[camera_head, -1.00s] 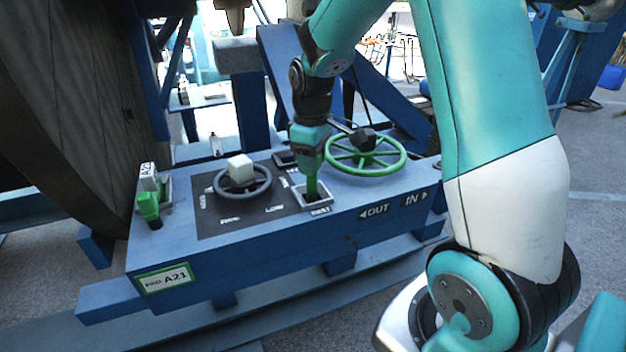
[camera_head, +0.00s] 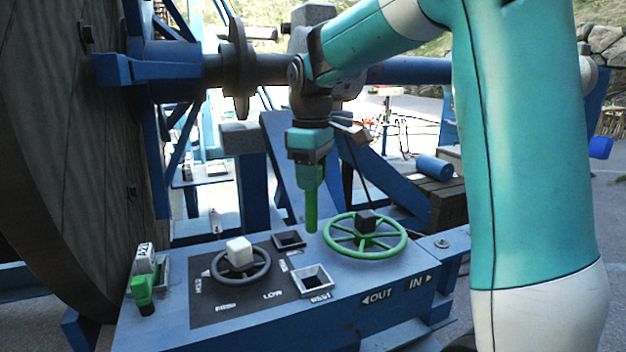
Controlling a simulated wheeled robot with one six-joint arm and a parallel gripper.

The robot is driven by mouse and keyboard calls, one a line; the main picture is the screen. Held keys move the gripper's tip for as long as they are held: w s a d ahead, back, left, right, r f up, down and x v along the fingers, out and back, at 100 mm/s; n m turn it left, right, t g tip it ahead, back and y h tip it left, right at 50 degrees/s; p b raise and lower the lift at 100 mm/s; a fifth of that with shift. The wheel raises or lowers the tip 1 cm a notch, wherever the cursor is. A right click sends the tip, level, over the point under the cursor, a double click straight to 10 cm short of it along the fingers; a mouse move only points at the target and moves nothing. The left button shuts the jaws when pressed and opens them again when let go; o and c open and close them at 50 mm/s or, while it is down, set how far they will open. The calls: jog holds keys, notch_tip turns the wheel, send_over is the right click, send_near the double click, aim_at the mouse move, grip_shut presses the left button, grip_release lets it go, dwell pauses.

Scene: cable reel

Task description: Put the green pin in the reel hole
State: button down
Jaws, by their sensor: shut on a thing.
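My gripper (camera_head: 309,162) is shut on the upper part of the green pin (camera_head: 311,212). The pin hangs upright, above the panel and clear of the square REST socket (camera_head: 312,281), which is empty. The large dark wooden reel (camera_head: 60,150) stands at the left, cut off by the picture edge. A few small dark marks or fittings show on its face; I cannot tell which, if any, is the hole.
The blue control panel (camera_head: 250,318) carries a grey wheel with a white knob (camera_head: 240,262), a green handwheel (camera_head: 365,238), a second square socket (camera_head: 289,240) and a green piece with a tag (camera_head: 143,290). A blue shaft and bracket (camera_head: 160,68) stand beside the reel.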

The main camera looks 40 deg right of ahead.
jog(key=shift+r+p, duration=4)
jog(key=shift+r, duration=0.65)
